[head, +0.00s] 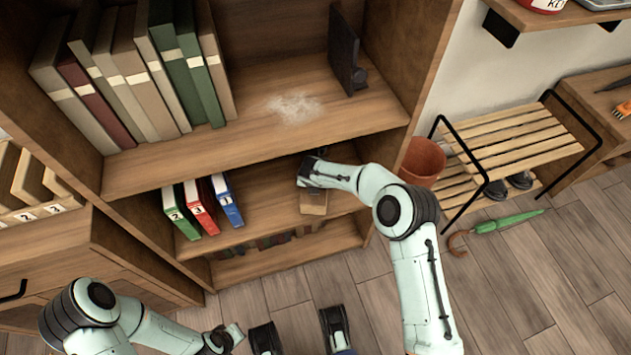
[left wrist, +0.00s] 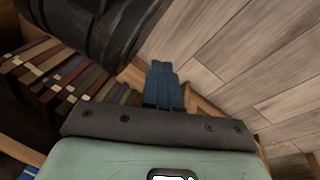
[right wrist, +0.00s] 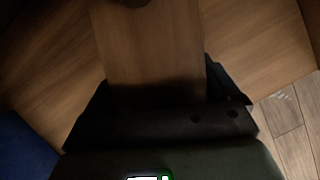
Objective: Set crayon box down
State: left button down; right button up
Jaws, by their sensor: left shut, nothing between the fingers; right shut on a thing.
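I take the brown wood-coloured box (head: 313,203) on the shelf below the main bookcase shelf to be the crayon box. My right gripper (head: 312,186) reaches into that shelf opening and is shut on it. In the right wrist view the box (right wrist: 150,45) fills the space ahead of the dark gripper body, and the fingertips are hidden in shadow. Its underside is hidden, so I cannot tell whether it touches the shelf board (head: 265,195). My left gripper (head: 237,334) is low above the floor, shut and empty; its blue fingers (left wrist: 163,85) are together in the left wrist view.
Green, red and blue binders (head: 200,206) stand left of the box on the same shelf. The board above (head: 250,150) hangs over my right gripper. Books (left wrist: 70,75) line the lowest shelf. A terracotta pot (head: 423,160) and slatted rack (head: 515,140) stand right.

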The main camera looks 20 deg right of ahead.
pick_arm(q)
jog(key=shift+f+b, duration=0.4)
pick_arm(e)
jog(key=shift+f, duration=0.55)
jog(key=o, duration=1)
jog(key=shift+c, duration=0.2)
jog(key=p+v, duration=0.2)
jog(key=v, duration=0.4)
jog(key=shift+r, duration=0.2)
jog(key=shift+s+a+r, duration=0.1)
jog(key=shift+s+r, duration=0.25)
jog(key=shift+r, duration=0.2)
pick_arm(q)
jog(key=shift+t, duration=0.6)
jog(key=w+r, duration=0.3)
jog(key=shift+d+r, duration=0.25)
jog(key=shift+r, duration=0.1)
